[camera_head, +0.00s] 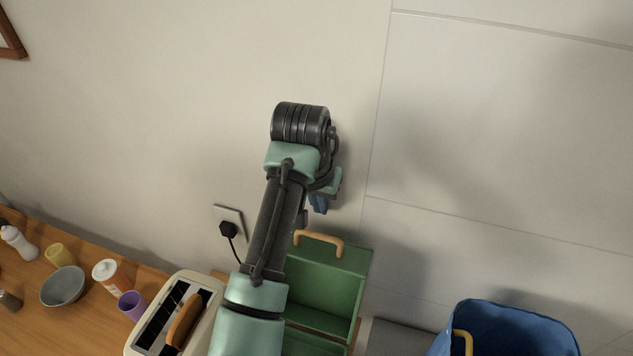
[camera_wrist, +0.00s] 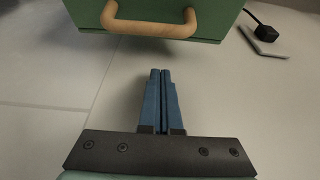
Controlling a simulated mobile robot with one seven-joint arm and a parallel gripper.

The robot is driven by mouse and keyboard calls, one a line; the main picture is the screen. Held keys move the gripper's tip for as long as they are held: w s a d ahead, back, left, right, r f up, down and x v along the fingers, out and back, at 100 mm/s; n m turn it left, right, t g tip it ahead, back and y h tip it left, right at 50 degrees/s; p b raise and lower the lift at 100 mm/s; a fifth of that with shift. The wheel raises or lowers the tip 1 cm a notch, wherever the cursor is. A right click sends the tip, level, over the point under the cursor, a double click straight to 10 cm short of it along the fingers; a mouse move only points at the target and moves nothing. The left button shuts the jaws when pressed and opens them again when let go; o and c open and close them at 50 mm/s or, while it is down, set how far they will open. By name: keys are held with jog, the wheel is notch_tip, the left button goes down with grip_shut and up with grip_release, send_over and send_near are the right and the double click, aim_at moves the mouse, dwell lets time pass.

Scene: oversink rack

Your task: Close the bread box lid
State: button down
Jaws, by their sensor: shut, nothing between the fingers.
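The green bread box (camera_head: 315,342) stands on the counter at the bottom centre of the head view, partly hidden behind my arm. Its lid (camera_head: 341,283) is open and stands up toward the wall, with a tan wooden handle (camera_head: 318,238) on its upper edge. In the wrist view the green lid (camera_wrist: 230,14) and its handle (camera_wrist: 150,29) cross the top. My gripper (camera_head: 319,205) is above the lid in the head view, near the wall. Its blue fingers (camera_wrist: 161,73) are together and empty, pointing toward the handle side with a visible gap.
A cream toaster (camera_head: 150,339) stands left of the box. A wall socket with a black plug (camera_head: 228,229) is behind it. A blue container (camera_head: 510,332) stands at the lower right. A grey bowl (camera_head: 63,287), cups and bottles are on the left counter. The wall is close behind.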

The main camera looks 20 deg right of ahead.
aim_at(311, 241)
jog(key=shift+s+a+r+p, duration=0.1)
jog(key=shift+s+a+p, duration=0.4)
jog(key=shift+s, duration=0.35)
jog(key=shift+s+a+r+p, duration=0.1)
jog(key=shift+s+a+p, duration=0.2)
jog(key=shift+s+a, duration=0.4)
jog(key=shift+s+f, duration=0.1)
